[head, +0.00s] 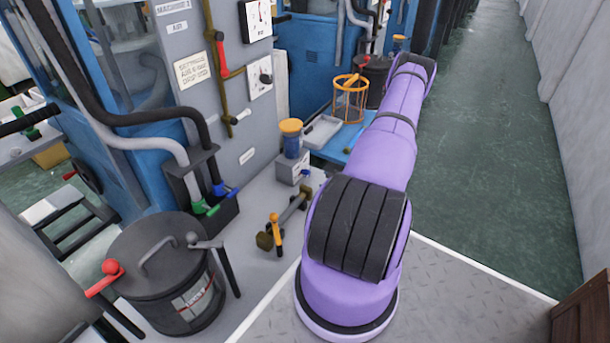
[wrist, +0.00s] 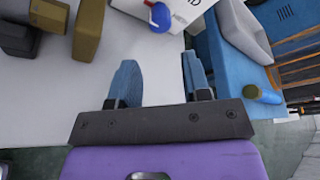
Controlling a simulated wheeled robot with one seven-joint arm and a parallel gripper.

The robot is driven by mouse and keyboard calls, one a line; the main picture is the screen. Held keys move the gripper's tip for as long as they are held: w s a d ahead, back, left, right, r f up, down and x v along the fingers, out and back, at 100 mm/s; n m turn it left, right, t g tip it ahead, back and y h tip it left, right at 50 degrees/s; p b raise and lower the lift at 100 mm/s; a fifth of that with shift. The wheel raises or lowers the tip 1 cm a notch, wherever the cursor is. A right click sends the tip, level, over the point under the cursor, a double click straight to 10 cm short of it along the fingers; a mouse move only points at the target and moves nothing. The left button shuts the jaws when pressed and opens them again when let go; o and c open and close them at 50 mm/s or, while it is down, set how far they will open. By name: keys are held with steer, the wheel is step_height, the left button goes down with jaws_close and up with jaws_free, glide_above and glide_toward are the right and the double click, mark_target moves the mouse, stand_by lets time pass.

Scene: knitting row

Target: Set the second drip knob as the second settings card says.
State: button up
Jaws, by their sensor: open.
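A settings card (head: 193,70) is fixed to the grey panel of the machine, whose sign looks like "MACHINE 2". Its small print seems to read air 6 bar, drip STD. A blue knob (head: 305,176) sits on the grey box under an orange-lidded jar; it also shows with a red-and-white tip in the wrist view (wrist: 160,17). I cannot tell for sure that it is the drip knob, nor read its setting. My gripper (wrist: 158,78) is open and empty, its blue fingers apart over the pale ledge, short of the knob. My arm hides it in the head view.
A dark dial (head: 265,78) sits on a white plate on the panel. The jar (head: 291,138) stands behind the blue knob. An orange wire basket (head: 350,98) stands farther back. The green aisle floor at right is clear.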

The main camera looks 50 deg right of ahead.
mark_target(309, 174)
steer(key=x, duration=1)
steer(key=shift+a, duration=0.1)
steer(key=c, duration=0.6)
